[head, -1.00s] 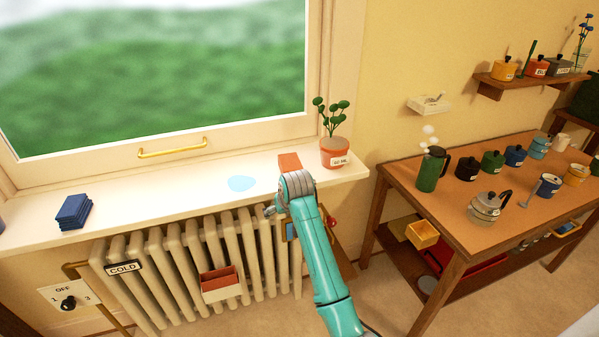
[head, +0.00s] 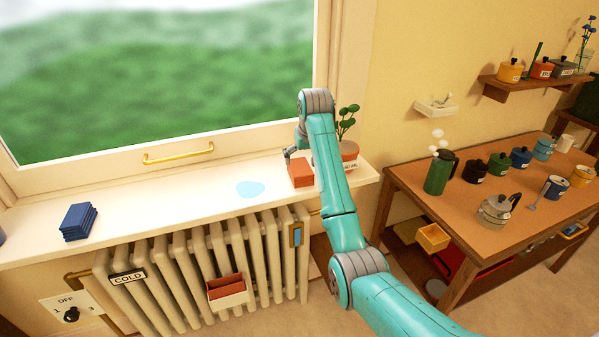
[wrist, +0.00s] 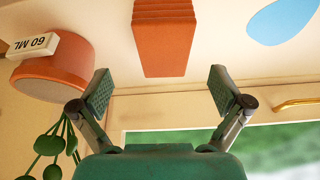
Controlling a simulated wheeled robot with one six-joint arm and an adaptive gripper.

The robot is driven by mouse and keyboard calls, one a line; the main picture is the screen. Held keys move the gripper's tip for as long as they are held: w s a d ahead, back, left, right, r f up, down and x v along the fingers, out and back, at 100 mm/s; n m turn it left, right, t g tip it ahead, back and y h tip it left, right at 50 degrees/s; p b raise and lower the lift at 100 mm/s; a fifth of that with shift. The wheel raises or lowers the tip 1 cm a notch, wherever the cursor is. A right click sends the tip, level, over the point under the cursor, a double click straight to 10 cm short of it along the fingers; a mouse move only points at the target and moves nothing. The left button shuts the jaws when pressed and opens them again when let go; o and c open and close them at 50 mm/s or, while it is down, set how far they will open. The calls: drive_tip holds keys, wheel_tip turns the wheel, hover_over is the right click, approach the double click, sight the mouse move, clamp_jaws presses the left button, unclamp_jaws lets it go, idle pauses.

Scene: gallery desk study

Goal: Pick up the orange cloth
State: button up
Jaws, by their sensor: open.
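The orange cloth (head: 302,172) lies folded in a stack on the white windowsill, left of the plant pot. In the wrist view the cloth (wrist: 163,40) shows its layered edge, ahead of and between the fingers. My gripper (head: 290,155) is over the sill by the cloth, at its window side, partly hidden by my own arm in the head view. In the wrist view my gripper (wrist: 160,90) is open and empty, its two fingers wide apart, with a gap to the cloth.
A terracotta plant pot (wrist: 55,75) stands close beside the cloth, partly behind my arm in the head view. A blue puddle (head: 251,188) lies left of it, and folded navy cloths (head: 78,221) farther left. The window handle (head: 179,153) sticks out behind the sill.

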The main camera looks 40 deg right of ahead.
sight(301, 167)
drive_tip(key=x, duration=0.6)
drive_tip(key=shift+w+a, duration=0.1)
drive_tip(key=shift+w, duration=0.25)
drive_tip(key=shift+w+f, duration=0.25)
drive_tip(key=shift+f, duration=0.3)
drive_tip(key=shift+f, duration=0.25)
drive_tip(key=c, duration=1.3)
